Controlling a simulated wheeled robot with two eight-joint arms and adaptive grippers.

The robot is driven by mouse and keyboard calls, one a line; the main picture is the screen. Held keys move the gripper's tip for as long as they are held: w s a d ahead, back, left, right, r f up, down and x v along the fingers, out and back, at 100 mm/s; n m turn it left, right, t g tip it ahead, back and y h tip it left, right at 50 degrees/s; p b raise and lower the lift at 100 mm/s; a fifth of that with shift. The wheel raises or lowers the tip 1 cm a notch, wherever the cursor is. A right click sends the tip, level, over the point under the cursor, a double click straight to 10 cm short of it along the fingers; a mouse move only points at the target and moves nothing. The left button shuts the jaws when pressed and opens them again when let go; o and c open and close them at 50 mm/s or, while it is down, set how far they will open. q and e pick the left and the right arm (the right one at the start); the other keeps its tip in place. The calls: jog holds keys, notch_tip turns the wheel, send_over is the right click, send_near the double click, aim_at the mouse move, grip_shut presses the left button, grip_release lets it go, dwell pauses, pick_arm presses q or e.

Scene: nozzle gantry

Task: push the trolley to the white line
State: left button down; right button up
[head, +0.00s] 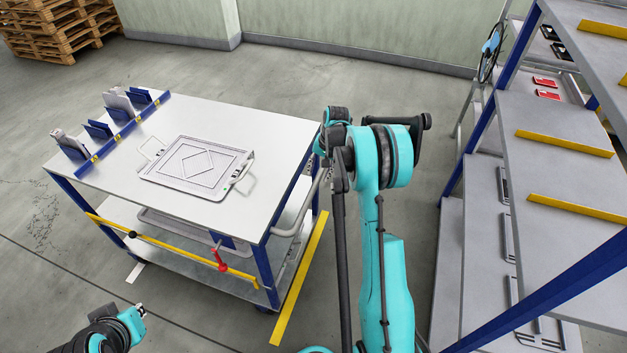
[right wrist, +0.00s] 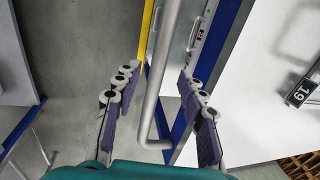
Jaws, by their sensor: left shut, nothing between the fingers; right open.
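The trolley (head: 255,125) is a white-topped cart with blue legs and a lower shelf. Its grey tubular handle (head: 302,215) is on its right end. In the right wrist view the handle bar (right wrist: 166,65) runs between the fingers of my right gripper (right wrist: 160,90), which is open around it. In the head view this gripper is largely hidden by my arm at the trolley's right edge. A short white strip (head: 136,272) shows on the floor by the trolley's near left leg. My left gripper (head: 138,313) is shut and empty, low at the left, apart from the trolley.
A metal tray (head: 195,168) and a blue rack (head: 118,130) sit on the trolley top. A yellow bar with a red knob (head: 221,266) crosses its near side. A yellow floor strip (head: 300,280) lies along its right. Shelving (head: 560,190) stands right; pallets (head: 60,30) stand back left.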

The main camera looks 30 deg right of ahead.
aim_at(316, 181)
jog(key=f, duration=0.3)
jog(key=f+b, duration=0.1)
jog(key=shift+w+a+f, duration=0.25)
jog(key=shift+w+a, duration=0.05)
jog(key=shift+w, duration=0.05)
grip_shut()
